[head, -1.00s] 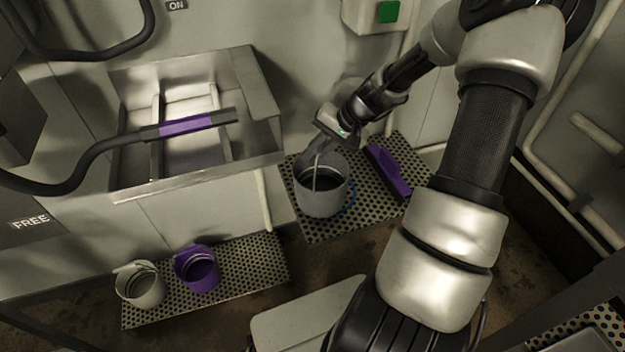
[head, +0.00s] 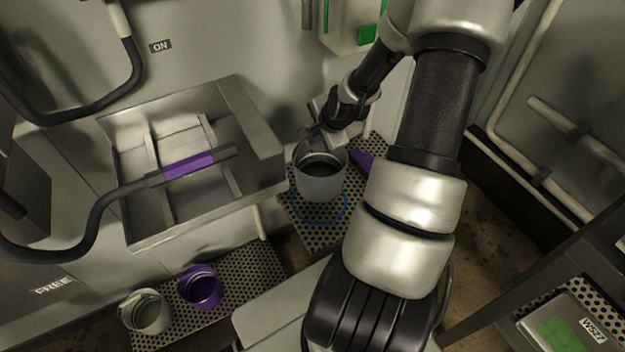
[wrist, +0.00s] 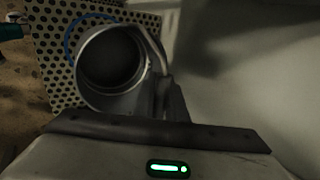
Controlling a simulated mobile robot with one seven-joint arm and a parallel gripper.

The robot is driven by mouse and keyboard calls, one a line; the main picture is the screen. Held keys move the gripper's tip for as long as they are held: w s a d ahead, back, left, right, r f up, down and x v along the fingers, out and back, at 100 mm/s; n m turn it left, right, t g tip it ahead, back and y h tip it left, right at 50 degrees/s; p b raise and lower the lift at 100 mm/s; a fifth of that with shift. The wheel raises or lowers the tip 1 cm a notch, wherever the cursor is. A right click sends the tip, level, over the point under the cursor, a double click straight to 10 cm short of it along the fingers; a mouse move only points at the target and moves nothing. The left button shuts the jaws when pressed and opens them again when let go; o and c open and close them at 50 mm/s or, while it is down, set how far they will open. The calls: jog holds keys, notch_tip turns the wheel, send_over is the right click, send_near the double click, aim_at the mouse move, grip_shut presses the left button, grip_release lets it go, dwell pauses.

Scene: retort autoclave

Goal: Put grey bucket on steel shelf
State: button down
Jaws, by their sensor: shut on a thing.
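The grey bucket (head: 320,184) is upright and open-topped, and it looks dark inside. My gripper (head: 318,142) is shut on its handle side at the back rim. In the wrist view the bucket (wrist: 105,65) shows from above, with the gripper fingers (wrist: 170,98) at its edge. The bucket appears raised over a perforated metal shelf (head: 312,236) against the wall. A blue ring (head: 320,218) marked on that shelf shows below the bucket. A second perforated shelf (head: 245,275) is at lower left; which one is the steel shelf I cannot tell.
A white bucket (head: 146,314) and a purple bucket (head: 200,288) stand on the lower-left shelf. A steel sink (head: 200,240) with a purple-gripped hose (head: 190,164) is at left. A purple tool (head: 363,159) lies behind the bucket. A scale (head: 565,325) is at lower right.

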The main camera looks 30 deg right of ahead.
notch_tip(320, 180, down, 9)
jog(key=shift+r+b, duration=0.2)
jog(key=shift+b, duration=0.5)
jog(key=shift+f, duration=0.1)
jog(key=c, duration=1.8)
grip_release()
jog(key=shift+s, duration=0.1)
jog(key=p+v, duration=0.2)
jog(key=v, duration=1)
jog(key=shift+p, duration=0.4)
